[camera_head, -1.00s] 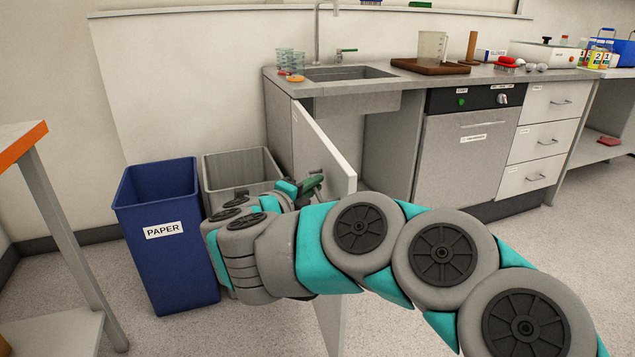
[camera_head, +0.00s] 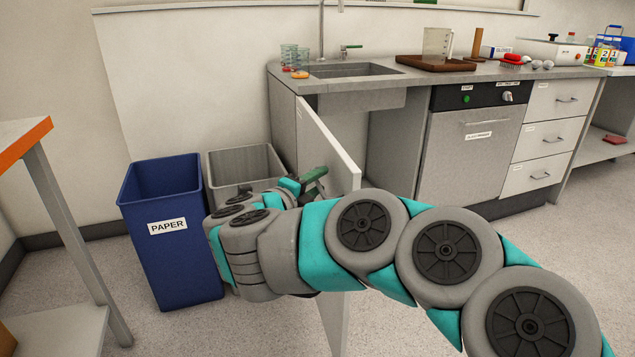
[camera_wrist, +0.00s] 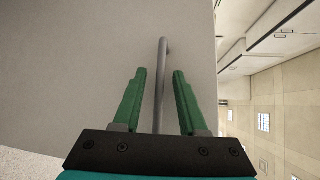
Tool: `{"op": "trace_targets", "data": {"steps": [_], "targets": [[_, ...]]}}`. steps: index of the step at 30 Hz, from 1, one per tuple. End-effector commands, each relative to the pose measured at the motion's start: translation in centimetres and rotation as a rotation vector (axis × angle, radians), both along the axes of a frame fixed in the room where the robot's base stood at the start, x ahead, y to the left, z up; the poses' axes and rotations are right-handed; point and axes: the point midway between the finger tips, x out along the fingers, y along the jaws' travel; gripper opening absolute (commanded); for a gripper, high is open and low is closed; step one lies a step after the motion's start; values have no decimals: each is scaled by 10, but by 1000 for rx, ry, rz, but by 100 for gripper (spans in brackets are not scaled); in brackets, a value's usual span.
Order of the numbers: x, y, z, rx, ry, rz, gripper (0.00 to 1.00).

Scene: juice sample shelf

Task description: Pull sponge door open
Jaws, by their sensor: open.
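The sponge door (camera_head: 327,143) under the sink stands swung open, edge on in the head view. Its grey face (camera_wrist: 80,70) fills the left and middle of the wrist view. A thin bar handle (camera_wrist: 161,80) on that face lies between the two green fingers. My gripper (camera_wrist: 158,75) is open, with a finger apart on each side of the handle. In the head view my gripper (camera_head: 312,180) is at the door's left side, partly hidden by my wrist.
A blue bin marked PAPER (camera_head: 168,225) and a grey bin (camera_head: 243,160) stand left of the door. An orange-edged table (camera_head: 40,135) is at the far left. Sink counter (camera_head: 365,82), dishwasher-like unit (camera_head: 470,150) and drawers (camera_head: 552,140) stand behind. The floor at right is clear.

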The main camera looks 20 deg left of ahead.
Motion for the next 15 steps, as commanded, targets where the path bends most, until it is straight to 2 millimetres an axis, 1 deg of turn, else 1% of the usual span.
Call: {"op": "trace_targets", "data": {"steps": [5, 9, 12, 15], "targets": [[-23, 8, 2, 0, 0, 7, 42], [-46, 14, 6, 1, 0, 6, 42], [-59, 17, 8, 2, 0, 7, 42], [-67, 18, 9, 2, 0, 4, 42]]}}
